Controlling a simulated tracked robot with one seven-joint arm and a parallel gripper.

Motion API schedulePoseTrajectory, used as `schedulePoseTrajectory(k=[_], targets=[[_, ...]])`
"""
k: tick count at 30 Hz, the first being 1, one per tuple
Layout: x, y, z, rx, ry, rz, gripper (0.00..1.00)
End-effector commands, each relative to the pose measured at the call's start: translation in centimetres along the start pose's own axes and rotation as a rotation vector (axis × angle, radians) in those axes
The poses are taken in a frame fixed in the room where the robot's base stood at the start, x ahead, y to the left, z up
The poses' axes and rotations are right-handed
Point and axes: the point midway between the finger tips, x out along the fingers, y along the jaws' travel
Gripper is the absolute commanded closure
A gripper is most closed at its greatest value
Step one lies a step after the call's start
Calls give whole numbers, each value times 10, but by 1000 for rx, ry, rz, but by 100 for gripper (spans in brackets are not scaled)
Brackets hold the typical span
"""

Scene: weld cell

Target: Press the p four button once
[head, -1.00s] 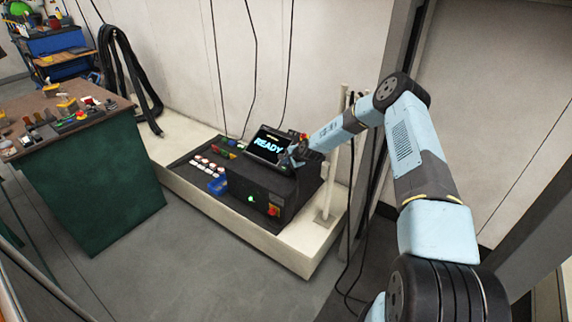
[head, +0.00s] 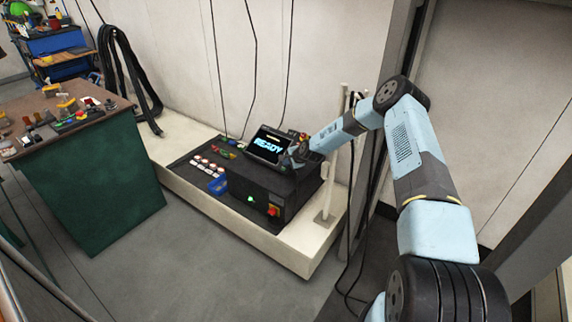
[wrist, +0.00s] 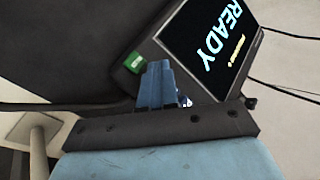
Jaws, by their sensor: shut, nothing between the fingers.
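The console (head: 262,183) is a dark box on a pale ledge, with a tilted screen (head: 267,147) reading READY. White and red buttons (head: 208,165) sit in rows on the dark panel left of the screen; their labels are too small to read, so I cannot tell which is p four. My gripper (head: 294,154) is by the screen's right edge in the head view, to the right of the buttons. In the wrist view its shut fingers (wrist: 161,72) hold nothing and point toward a small green piece (wrist: 134,62), with the screen (wrist: 212,42) beside them.
A cluttered workbench (head: 105,190) is left, with open floor between.

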Motion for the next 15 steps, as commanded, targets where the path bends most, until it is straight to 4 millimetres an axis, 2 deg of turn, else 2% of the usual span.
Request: schedulePoseTrajectory(k=[15], targets=[[-6, -4, 4, -1, 0, 1, 100]])
